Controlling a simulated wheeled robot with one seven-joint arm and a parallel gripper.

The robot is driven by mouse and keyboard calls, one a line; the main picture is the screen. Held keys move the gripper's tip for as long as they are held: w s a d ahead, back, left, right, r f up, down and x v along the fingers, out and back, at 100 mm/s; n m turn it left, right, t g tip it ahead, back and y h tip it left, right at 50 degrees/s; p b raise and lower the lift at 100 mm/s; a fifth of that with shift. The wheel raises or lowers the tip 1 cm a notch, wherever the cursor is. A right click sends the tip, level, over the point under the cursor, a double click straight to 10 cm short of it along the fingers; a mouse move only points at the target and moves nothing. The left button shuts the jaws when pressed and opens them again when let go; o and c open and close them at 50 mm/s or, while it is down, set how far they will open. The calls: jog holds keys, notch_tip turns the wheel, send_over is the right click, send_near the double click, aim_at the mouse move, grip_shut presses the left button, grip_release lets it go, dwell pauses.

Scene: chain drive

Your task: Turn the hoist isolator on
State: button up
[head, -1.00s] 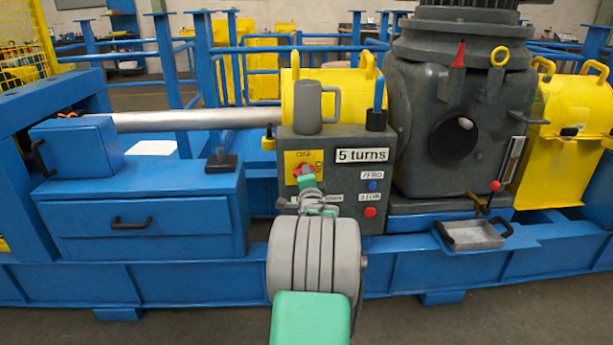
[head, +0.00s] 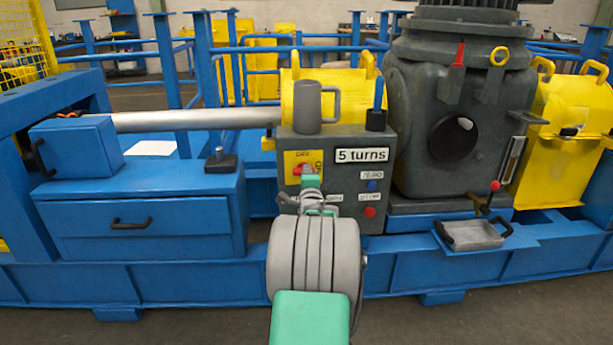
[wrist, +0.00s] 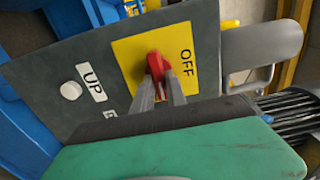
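The hoist isolator is a red rotary knob (wrist: 157,64) on a yellow plate (wrist: 128,60) on the dark grey control box. An OFF label stands beside it in the wrist view. The knob's exact angle and the rest of the plate's lettering are hidden behind the fingers.
The box (head: 338,183) carries a "5 turns" label, a blue button (head: 372,185) and a red button (head: 370,212). A white button (wrist: 71,90) marked UP is near the fingers. A grey mug (head: 307,108) stands on the box.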

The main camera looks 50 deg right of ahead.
jog(key=o, duration=0.4)
jog(key=shift+o, duration=0.2)
jog(key=p+v, duration=0.1)
jog(key=v, duration=0.6)
jog(key=shift+s+a+p, duration=0.25)
jog(key=shift+a+p, duration=0.05)
jog(key=shift+p, duration=0.05)
